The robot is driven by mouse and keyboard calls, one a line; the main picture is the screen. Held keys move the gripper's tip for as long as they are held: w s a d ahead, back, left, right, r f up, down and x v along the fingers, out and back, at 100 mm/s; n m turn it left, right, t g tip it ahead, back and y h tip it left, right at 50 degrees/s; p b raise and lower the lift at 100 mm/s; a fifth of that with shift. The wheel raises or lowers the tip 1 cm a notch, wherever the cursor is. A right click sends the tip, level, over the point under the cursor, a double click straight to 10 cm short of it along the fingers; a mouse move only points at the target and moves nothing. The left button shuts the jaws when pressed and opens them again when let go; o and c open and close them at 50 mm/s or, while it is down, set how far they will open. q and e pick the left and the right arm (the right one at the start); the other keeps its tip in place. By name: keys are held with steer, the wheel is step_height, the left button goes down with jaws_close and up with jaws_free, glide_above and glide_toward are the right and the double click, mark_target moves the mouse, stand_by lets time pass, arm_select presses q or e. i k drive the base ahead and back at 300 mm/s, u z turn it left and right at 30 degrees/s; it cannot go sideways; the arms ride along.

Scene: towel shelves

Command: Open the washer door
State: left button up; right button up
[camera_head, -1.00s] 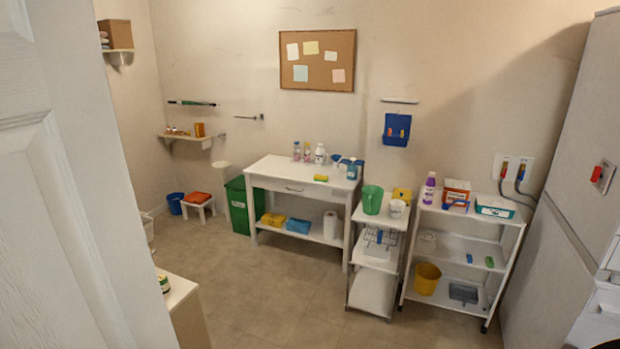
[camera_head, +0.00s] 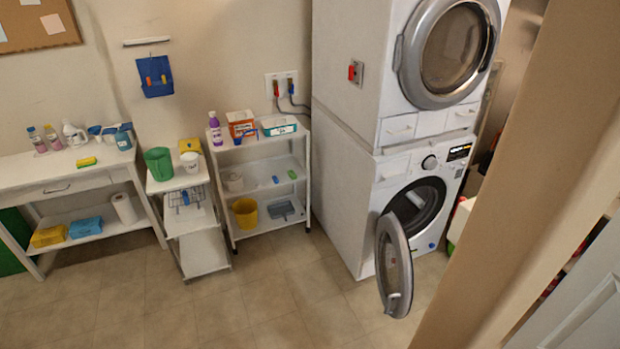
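The white washer (camera_head: 378,200) is the lower of two stacked machines at the right of the view. Its round door (camera_head: 393,265), with a grey rim and glass, stands open. The door is swung out toward the viewer from the left side of the dark drum opening (camera_head: 418,206). A handle shows near the lower edge of the door. The upper machine (camera_head: 345,70) has its large round grey door (camera_head: 447,50) shut. Neither of my grippers is in view.
A tan wall edge (camera_head: 530,190) cuts across the right side, with a white door panel (camera_head: 585,290) beyond it. A white shelf cart (camera_head: 262,150) stands left of the machines. The tiled floor (camera_head: 290,305) before them is clear.

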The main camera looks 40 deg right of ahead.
mark_target(393, 262)
steer(key=z, duration=0.15)
steer(key=i, duration=2.25)
steer(key=z, duration=1.4)
steer(key=i, duration=0.45)
steer(key=z, duration=1.8)
steer(key=i, duration=0.25)
steer(key=z, duration=0.3)
